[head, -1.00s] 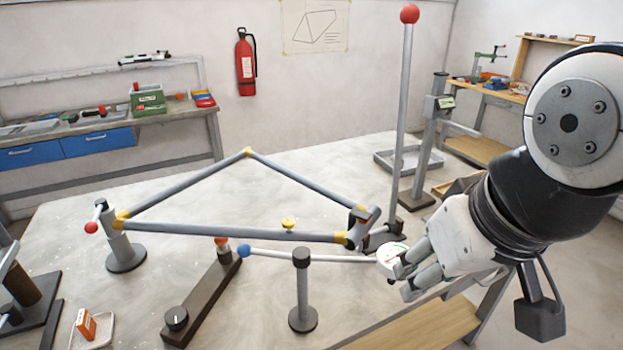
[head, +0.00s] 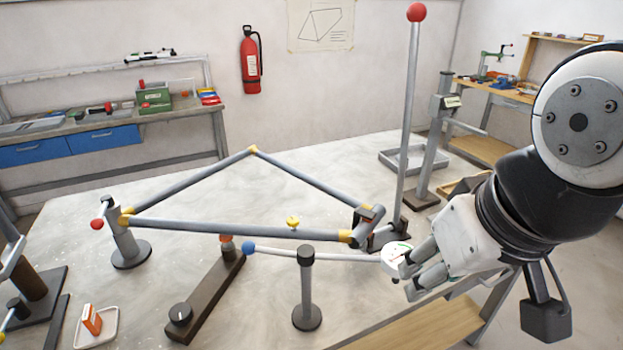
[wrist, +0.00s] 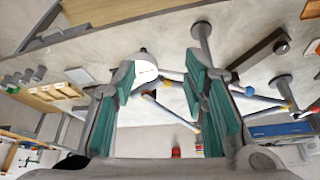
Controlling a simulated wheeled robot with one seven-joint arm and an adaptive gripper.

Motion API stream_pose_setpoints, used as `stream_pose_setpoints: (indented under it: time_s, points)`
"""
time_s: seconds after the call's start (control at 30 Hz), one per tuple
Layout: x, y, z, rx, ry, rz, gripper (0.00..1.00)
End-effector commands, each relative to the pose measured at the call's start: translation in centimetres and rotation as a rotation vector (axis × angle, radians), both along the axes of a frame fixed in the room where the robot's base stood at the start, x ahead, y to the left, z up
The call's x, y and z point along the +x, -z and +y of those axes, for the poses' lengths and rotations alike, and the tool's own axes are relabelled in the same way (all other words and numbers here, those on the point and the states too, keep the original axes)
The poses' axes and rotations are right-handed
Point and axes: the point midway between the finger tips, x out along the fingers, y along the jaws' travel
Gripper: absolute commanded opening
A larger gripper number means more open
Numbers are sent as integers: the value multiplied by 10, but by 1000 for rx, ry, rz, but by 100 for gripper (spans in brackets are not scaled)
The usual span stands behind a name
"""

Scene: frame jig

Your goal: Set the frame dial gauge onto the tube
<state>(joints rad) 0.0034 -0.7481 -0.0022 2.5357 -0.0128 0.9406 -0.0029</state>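The dial gauge (head: 397,259) is a small white round dial at the right end of a pale rod (head: 340,257). The rod has a blue ball (head: 249,247) at its other end and rests across a dark-capped post (head: 306,290). A grey frame tube (head: 215,229) with yellow joints runs behind the rod, apart from the gauge. My gripper (head: 413,268) is at the gauge's right side. In the wrist view, its teal-padded fingers (wrist: 162,85) are wide apart. The white gauge (wrist: 145,72) shows close to the left finger; whether they touch is unclear.
A tall pole with a red ball (head: 416,13) rises behind my gripper. A dark bar with a knob (head: 205,298) lies left of the post. A grey tray (head: 412,160) lies farther back.

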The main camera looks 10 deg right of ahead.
Motion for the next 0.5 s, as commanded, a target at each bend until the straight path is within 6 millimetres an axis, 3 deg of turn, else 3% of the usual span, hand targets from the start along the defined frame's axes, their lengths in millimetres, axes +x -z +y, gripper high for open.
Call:
stream_pose_setpoints:
  time_s: [0.13, 0.27, 0.5]
  points:
    - [4, -5, 2, -11, -27, 7, 30]
    - [22, -19, 11, -57, -135, 40, 30]
    - [79, -48, 54, -189, -484, 120, 30]
